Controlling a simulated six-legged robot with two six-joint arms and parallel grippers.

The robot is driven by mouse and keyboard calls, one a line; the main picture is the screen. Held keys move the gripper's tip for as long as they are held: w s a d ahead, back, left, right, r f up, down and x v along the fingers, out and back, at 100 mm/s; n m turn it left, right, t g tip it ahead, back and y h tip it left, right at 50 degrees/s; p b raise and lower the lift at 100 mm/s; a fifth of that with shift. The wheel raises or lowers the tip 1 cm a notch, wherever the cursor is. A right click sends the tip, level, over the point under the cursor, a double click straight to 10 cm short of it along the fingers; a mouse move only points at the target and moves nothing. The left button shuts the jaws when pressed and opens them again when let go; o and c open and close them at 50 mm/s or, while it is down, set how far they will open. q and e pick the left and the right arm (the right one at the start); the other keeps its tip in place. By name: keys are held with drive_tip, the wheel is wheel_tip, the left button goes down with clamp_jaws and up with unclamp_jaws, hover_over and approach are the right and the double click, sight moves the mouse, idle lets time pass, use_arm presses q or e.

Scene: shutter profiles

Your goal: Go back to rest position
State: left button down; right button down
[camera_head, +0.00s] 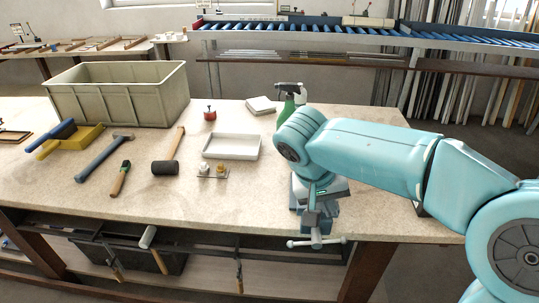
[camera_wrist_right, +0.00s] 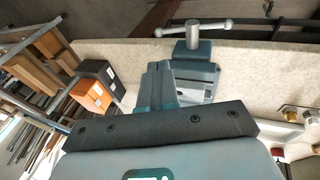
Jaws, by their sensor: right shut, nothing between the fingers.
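My right arm reaches in from the right in the head view and bends down over the front of the workbench (camera_head: 230,215). My right gripper (camera_head: 313,201) hangs at the blue-grey vise (camera_head: 318,228), and the two overlap in this view. In the right wrist view the gripper (camera_wrist_right: 158,70) has its fingers together with nothing between them. The vise (camera_wrist_right: 205,75) stands beside the fingers there, with its bar handle beyond. I cannot tell the exact gap between them. My left gripper is in neither view.
A white tray (camera_head: 231,146), brass-and-steel pieces (camera_head: 213,170), a mallet (camera_head: 165,168), a hammer (camera_head: 103,158) and a grey crate (camera_head: 120,100) lie left of the arm. A green spray bottle (camera_head: 289,103) stands behind it. Orange (camera_wrist_right: 92,95) and black boxes show in the wrist view.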

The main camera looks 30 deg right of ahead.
drive_tip(key=a+f+n+y, duration=0.2)
drive_tip(key=a+f, duration=0.3)
drive_tip(key=f, duration=0.5)
drive_tip(key=a+f+n+y, duration=0.25)
drive_tip(key=a+f, duration=0.35)
drive_tip(key=f, duration=0.4)
drive_tip(key=s+a+f+y, duration=0.2)
drive_tip(key=s+a+f, duration=0.2)
drive_tip(key=f, duration=0.5)
drive_tip(key=s+a+f+y, duration=0.2)
drive_tip(key=s+a+f, duration=0.2)
drive_tip(key=s+f, duration=0.4)
drive_tip(key=shift+s+f+t, duration=0.2)
drive_tip(key=shift+f+t, duration=0.1)
drive_tip(key=shift+f, duration=0.6)
drive_tip(key=shift+w+m, duration=0.1)
drive_tip(key=shift+m, duration=0.15)
